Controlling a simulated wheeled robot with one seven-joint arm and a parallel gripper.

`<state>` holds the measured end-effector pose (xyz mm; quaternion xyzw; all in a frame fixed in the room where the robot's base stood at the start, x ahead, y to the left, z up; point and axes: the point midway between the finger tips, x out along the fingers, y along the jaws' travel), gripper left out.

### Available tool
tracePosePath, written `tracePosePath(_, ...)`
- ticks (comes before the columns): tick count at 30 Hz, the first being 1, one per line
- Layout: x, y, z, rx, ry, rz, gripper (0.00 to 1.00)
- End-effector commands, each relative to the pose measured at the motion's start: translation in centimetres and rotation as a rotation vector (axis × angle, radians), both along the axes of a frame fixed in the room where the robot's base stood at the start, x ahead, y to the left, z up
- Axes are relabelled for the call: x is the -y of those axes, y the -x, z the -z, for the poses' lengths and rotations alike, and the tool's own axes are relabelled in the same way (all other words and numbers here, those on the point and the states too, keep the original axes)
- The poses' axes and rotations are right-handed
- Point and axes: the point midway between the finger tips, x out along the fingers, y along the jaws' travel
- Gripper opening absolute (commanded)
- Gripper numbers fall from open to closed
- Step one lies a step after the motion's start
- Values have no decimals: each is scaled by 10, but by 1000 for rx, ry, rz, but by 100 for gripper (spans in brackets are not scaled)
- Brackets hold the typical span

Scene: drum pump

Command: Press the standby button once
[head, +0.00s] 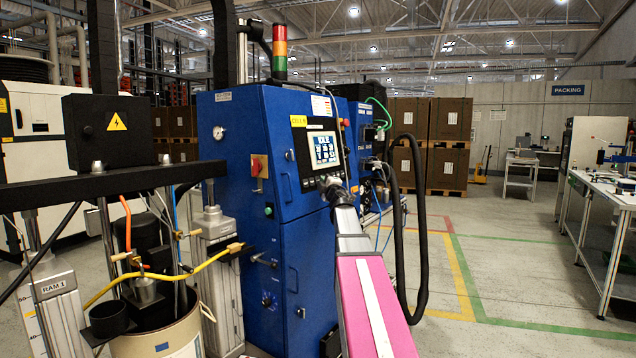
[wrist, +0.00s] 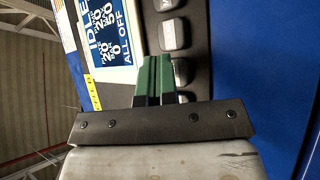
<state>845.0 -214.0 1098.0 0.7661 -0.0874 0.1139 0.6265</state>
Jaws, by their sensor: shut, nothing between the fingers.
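The control panel's screen (head: 323,150) is lit on the blue cabinet (head: 245,130). In the wrist view the screen (wrist: 108,35) shows sideways text including "IDLE" and "ALL OFF". Beside it on the black panel is a row of grey keys, one in clear view (wrist: 174,33), another partly hidden by my fingers (wrist: 181,72). Their markings are too small to read, so I cannot tell which is standby. My gripper (wrist: 154,62) is shut and empty, its green fingertips together over the panel between screen and keys. Contact cannot be told. In the head view my gripper (head: 328,184) is at the panel's lower edge.
A red switch (head: 260,166) sits left of the panel and a red button (head: 344,123) above right. A black hose (head: 420,230) hangs right of the cabinet. The drum (head: 165,335) with its ram stands at left. Floor at right is open.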

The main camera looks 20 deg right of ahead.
Motion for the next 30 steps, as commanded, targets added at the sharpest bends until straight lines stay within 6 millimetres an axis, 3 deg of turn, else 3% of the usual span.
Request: tracePosePath(30,-5,-7,2,0,0,-1,0)
